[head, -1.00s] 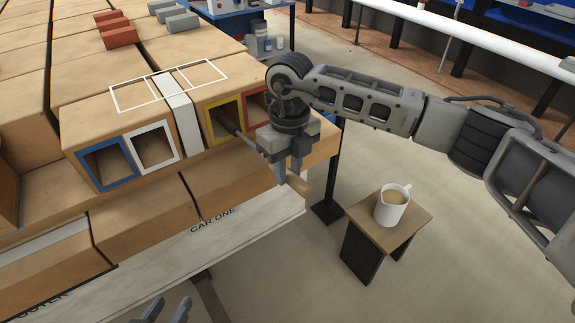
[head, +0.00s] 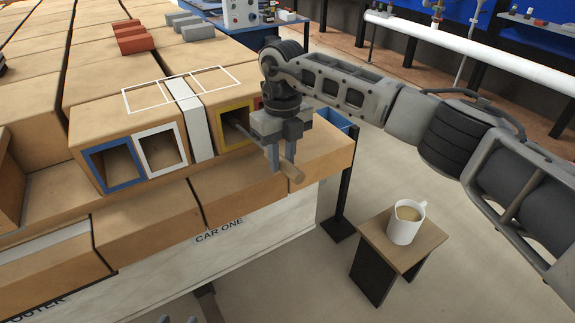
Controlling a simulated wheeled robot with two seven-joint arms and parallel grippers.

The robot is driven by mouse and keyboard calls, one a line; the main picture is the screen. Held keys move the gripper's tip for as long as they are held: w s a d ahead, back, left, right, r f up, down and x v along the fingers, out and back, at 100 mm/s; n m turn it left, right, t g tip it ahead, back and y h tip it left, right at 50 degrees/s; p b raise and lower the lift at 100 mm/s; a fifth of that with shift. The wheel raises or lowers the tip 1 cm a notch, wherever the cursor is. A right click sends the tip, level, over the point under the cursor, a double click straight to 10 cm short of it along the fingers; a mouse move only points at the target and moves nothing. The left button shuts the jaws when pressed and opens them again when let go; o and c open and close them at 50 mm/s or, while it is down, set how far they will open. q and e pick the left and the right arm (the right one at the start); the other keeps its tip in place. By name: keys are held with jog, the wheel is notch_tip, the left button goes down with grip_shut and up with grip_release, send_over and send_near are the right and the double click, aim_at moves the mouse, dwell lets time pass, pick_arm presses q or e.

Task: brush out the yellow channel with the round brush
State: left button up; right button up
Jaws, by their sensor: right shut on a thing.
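The yellow-framed channel (head: 221,140) opens in the front of a hollow brick, left of my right gripper. My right gripper (head: 281,174) is shut on the round brush's wooden handle (head: 292,177). The brush's thin rod (head: 243,131) runs from the gripper into the yellow opening. The bristle end is hidden. My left gripper (head: 178,320) shows only its two fingertips at the bottom edge, apart, with nothing seen between them.
Blue (head: 95,172) and white (head: 151,164) framed channels lie left of the yellow one. A red frame (head: 258,103) is mostly hidden behind my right gripper. A mug (head: 405,224) stands on a small table (head: 428,241) at right.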

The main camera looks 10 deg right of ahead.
aim_at(292, 168)
jog(key=shift+w+a+b, duration=0.35)
jog(key=shift+w+b, duration=0.1)
jog(key=shift+w, duration=0.4)
jog(key=shift+s+d+r+p, duration=0.15)
jog(key=shift+s+d+p, duration=0.05)
jog(key=shift+s+p, duration=0.2)
jog(key=shift+s+d+p, duration=0.25)
jog(key=shift+s+p, duration=0.2)
jog(key=shift+s, duration=0.3)
jog(key=shift+s+d+p, duration=0.3)
jog(key=shift+s+p, duration=0.15)
jog(key=shift+s, duration=0.3)
jog(key=shift+s+d+p, duration=0.25)
jog(key=shift+s+p, duration=0.2)
jog(key=shift+s, duration=0.3)
jog(key=shift+s+d+p, duration=0.2)
jog(key=shift+s+p, duration=0.05)
jog(key=shift+s, duration=0.3)
jog(key=shift+s+d+p, duration=0.2)
jog(key=shift+s+p, duration=0.05)
jog(key=shift+s, duration=0.25)
jog(key=shift+s+d, duration=0.1)
jog(key=shift+s, duration=0.2)
